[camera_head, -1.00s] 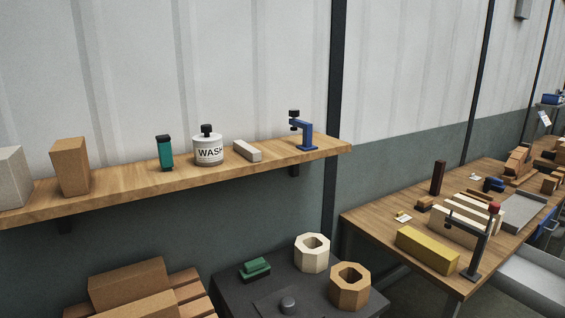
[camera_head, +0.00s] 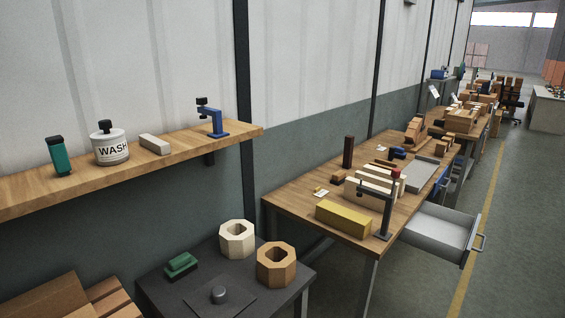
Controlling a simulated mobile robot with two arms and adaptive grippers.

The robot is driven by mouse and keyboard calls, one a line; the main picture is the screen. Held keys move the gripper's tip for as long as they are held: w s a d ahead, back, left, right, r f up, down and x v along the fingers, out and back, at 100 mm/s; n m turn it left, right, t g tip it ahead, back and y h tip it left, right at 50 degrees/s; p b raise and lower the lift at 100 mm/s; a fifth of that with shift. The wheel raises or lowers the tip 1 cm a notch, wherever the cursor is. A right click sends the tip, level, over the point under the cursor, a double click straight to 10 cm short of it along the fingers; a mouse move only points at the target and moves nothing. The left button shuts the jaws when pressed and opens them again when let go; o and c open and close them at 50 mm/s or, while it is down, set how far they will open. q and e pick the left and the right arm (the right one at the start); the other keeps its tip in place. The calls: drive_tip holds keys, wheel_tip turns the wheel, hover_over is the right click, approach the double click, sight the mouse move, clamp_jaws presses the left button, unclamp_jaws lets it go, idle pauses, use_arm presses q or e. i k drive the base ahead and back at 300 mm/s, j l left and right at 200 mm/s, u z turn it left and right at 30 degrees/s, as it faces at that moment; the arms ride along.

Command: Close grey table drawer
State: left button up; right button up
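The grey drawer (camera_head: 438,232) is pulled out from the right side of the wooden work table (camera_head: 290,207). Its light grey inside looks empty. A bar handle (camera_head: 479,242) is on its front panel, which faces the open floor. The drawer's inner end is under the table top. Neither of my grippers shows in the head view.
A dark table (camera_head: 160,290) with two octagonal blocks stands in front. A wooden shelf (camera_head: 130,172) is on the wall at left. A blue drawer front (camera_head: 442,186) shows farther along. The floor (camera_head: 520,220) at right is clear, with a yellow line.

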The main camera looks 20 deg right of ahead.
sight(443, 232)
drive_tip(key=k+l+z, duration=0.15)
drive_tip(key=l+z, duration=0.35)
drive_tip(key=k+l+z, duration=0.1)
drive_tip(key=l+z, duration=0.7)
drive_tip(key=z, duration=0.15)
